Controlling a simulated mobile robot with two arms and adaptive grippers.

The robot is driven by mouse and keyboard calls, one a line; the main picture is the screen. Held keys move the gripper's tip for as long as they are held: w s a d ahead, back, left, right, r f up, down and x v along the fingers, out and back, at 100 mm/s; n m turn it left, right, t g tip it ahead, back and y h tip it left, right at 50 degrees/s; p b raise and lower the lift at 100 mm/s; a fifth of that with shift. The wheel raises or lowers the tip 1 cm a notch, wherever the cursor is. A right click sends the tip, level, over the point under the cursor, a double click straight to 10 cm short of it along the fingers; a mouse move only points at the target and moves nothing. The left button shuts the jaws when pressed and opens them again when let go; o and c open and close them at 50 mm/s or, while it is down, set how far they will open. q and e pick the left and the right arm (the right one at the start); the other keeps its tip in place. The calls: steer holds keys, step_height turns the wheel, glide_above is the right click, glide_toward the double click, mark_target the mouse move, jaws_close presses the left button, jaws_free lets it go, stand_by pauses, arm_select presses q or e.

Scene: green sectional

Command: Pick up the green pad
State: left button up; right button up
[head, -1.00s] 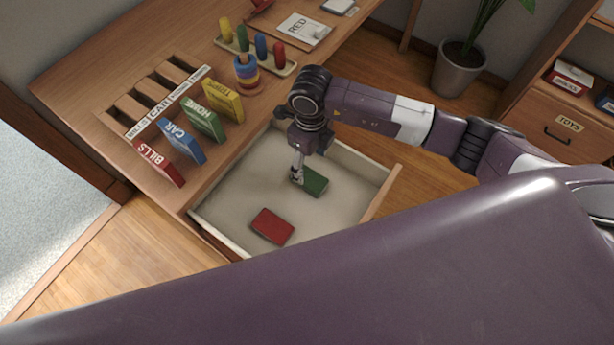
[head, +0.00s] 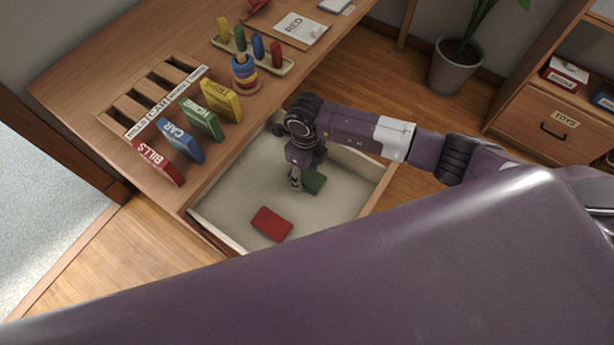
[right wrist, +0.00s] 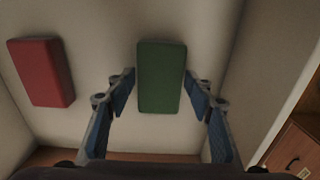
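The green pad (head: 315,182) lies flat in the open drawer (head: 232,210); my right gripper partly hides it in the head view. The whole pad (right wrist: 161,77) shows in the right wrist view, centred between and just beyond the fingertips. My right gripper (head: 295,184) points down into the drawer beside the pad. In the right wrist view its blue-padded fingers (right wrist: 160,90) are spread apart with nothing gripped, one on each side of the pad's near end. I cannot tell the height left above the pad. My left gripper is not in view.
A red pad (head: 271,224) lies in the drawer nearer the front; it also shows in the right wrist view (right wrist: 41,72). The drawer walls surround both pads. Labelled boxes such as BILLS (head: 158,162), a ring stacker (head: 244,72) and a peg board (head: 278,66) stand on the desk.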

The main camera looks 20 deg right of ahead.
mark_target(306, 176)
steer(key=c, duration=0.6)
steer(key=shift+o, duration=0.2)
step_height(306, 176, up, 20)
steer(key=shift+b, duration=0.4)
steer(key=o, duration=0.3)
steer(key=c, duration=0.3)
